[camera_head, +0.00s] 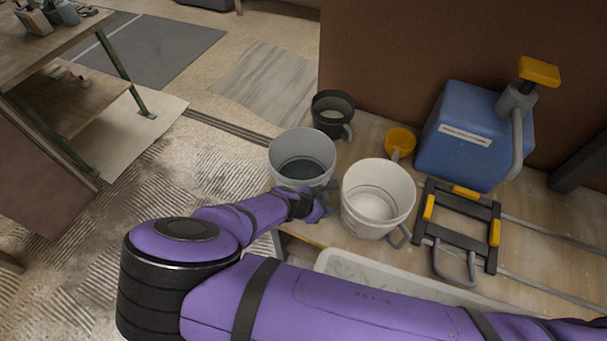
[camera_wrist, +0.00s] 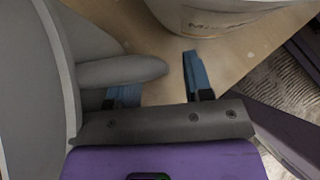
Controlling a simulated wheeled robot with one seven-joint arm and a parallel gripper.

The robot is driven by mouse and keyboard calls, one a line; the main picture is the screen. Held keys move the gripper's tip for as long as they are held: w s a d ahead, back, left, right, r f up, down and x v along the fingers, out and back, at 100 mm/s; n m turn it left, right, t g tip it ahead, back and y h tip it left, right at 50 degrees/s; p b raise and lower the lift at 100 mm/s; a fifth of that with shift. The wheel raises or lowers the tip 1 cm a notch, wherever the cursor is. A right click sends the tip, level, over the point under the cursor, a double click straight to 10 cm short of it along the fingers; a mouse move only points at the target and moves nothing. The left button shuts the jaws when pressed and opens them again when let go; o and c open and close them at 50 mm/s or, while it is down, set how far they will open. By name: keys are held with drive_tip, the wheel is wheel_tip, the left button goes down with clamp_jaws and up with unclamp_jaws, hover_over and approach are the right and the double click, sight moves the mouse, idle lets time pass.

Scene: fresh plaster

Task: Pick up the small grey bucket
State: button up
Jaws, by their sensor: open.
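The small grey bucket (camera_head: 302,146) stands upright near the left edge of the wooden board, its inside dark. My gripper (camera_head: 326,206) is low at its front right side, in the gap between it and the white bucket (camera_head: 378,185). In the wrist view the grey bucket's wall (camera_wrist: 30,85) fills the left side. Its rounded grey handle (camera_wrist: 125,70) reaches toward the space between my open blue fingers (camera_wrist: 160,82). The handle partly hides the left finger; contact cannot be told. The right finger is clear of the handle.
The white bucket also shows at the top of the wrist view (camera_wrist: 205,18). A black bucket (camera_head: 333,112) stands behind, with a yellow cup (camera_head: 400,140) and blue container (camera_head: 462,140) to the right. A white tray (camera_head: 345,265) lies in front. Ridged floor is open at left.

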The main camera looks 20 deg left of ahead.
drive_tip(key=shift+c, duration=0.5)
clamp_jaws()
idle(0.8)
